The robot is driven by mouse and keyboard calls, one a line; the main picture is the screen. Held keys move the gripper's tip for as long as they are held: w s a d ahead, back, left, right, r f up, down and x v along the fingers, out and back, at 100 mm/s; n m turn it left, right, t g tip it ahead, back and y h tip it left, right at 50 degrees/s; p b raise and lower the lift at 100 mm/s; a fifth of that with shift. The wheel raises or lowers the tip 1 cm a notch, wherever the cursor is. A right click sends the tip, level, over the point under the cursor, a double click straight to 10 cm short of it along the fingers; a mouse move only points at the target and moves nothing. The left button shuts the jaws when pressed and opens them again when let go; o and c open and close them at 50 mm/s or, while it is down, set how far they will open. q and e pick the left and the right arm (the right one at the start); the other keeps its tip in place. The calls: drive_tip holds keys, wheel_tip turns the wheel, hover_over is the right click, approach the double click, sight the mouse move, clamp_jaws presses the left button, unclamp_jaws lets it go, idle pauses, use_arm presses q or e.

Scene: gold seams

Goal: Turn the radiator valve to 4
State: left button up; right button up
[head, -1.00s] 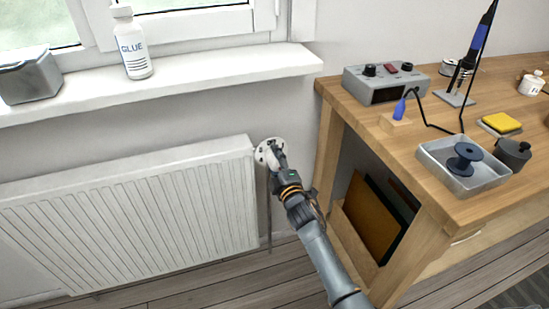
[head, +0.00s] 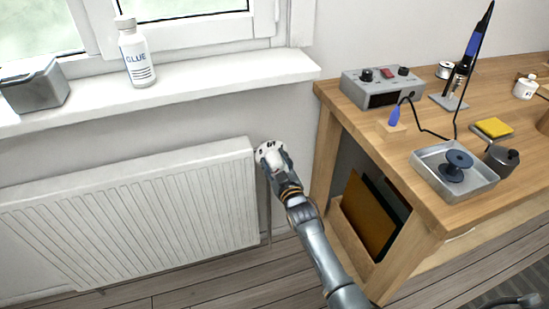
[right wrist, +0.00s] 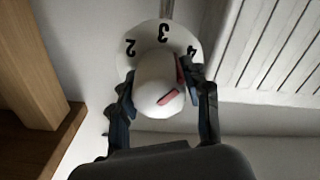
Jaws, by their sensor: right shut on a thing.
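The white radiator valve (head: 271,156) sits at the right end of the radiator (head: 130,215). In the right wrist view its rounded knob (right wrist: 155,82) stands before a pale dial (right wrist: 187,35) with the numerals 2, 3 and 4, upside down in the picture. A red mark (right wrist: 180,70) on the knob's side points between 3 and 4, closer to 4. Another red stripe shows on its front. My right gripper (head: 274,160) has a finger on each side of the knob and is shut on it; both fingers show in the right wrist view (right wrist: 160,88).
A wooden workbench (head: 455,185) stands close to the right of the valve. Above the radiator, the windowsill (head: 200,85) holds a glue bottle (head: 136,55) and a grey metal container (head: 38,88). A metal tray with a spool (head: 455,165) rests on the bench.

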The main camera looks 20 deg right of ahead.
use_arm(q)
drive_tip(key=shift+s+a+f+p, duration=0.1)
drive_tip(key=shift+s+f+p, duration=0.1)
drive_tip(key=shift+s+f, duration=0.35)
drive_tip(key=shift+s+f+p, duration=0.15)
drive_tip(key=shift+s+f, duration=0.15)
drive_tip(key=shift+f, duration=0.45)
drive_tip(key=shift+s+a+f+p, duration=0.1)
drive_tip(key=shift+s+f+p, duration=0.1)
drive_tip(key=shift+s+f, duration=0.35)
use_arm(e)
drive_tip(key=shift+f+m, duration=0.1)
drive_tip(key=shift+m, duration=2.2)
use_arm(q)
drive_tip(key=shift+w+f, duration=0.1)
drive_tip(key=shift+f, duration=0.05)
use_arm(e)
drive_tip(key=o, duration=1.1)
use_arm(q)
drive_tip(key=shift+w+d, duration=0.1)
drive_tip(key=shift+w, duration=0.05)
use_arm(e)
drive_tip(key=shift+o, duration=0.2)
drive_tip(key=shift+s, duration=0.15)
drive_tip(key=s, duration=1.1)
drive_tip(key=shift+s+d, duration=0.25)
drive_tip(key=shift+s, duration=0.15)
